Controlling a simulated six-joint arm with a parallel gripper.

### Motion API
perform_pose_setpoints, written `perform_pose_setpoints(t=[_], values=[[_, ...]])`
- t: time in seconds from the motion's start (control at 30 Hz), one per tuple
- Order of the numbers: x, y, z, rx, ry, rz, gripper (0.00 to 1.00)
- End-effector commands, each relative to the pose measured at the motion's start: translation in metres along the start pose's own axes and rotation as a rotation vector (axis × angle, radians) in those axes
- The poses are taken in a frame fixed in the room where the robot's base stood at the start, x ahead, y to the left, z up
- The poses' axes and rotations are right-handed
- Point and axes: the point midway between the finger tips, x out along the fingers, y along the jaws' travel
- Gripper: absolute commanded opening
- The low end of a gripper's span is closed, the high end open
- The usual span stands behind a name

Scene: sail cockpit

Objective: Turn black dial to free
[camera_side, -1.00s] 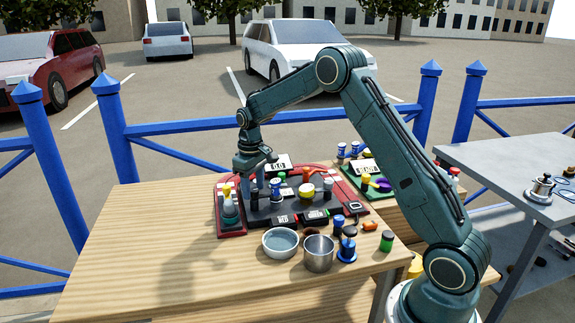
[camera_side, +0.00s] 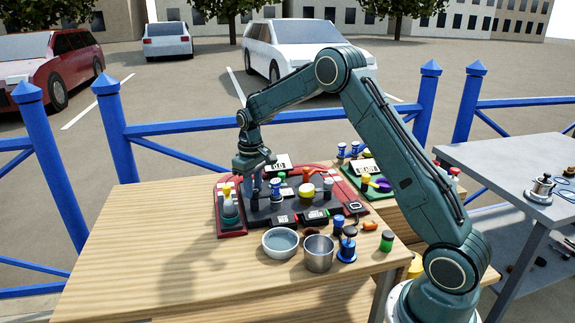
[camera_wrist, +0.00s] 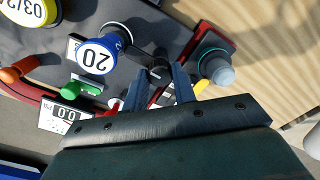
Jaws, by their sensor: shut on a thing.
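The black dial (camera_wrist: 160,72) shows in the wrist view, between the fingertips of my gripper (camera_wrist: 159,82). The fingers are closed on its sides. In the side view my gripper (camera_side: 256,188) points down at the left part of the dark panel (camera_side: 262,217), and its fingers hide the dial there. The dial's pointer and any "free" mark are too small or hidden to read.
A blue knob with a white "20" top (camera_wrist: 97,57) stands close beside the fingers. A grey-teal knob (camera_wrist: 216,67) is on the other side. The table's left side is clear.

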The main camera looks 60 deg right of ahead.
Motion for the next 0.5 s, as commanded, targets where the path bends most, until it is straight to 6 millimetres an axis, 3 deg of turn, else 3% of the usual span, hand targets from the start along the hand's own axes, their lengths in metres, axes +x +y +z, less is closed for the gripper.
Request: perform_pose_setpoints(t=[0.5], values=[[-0.0010, 0.0002, -0.0007, 0.362, 0.003, -0.001, 0.04]])
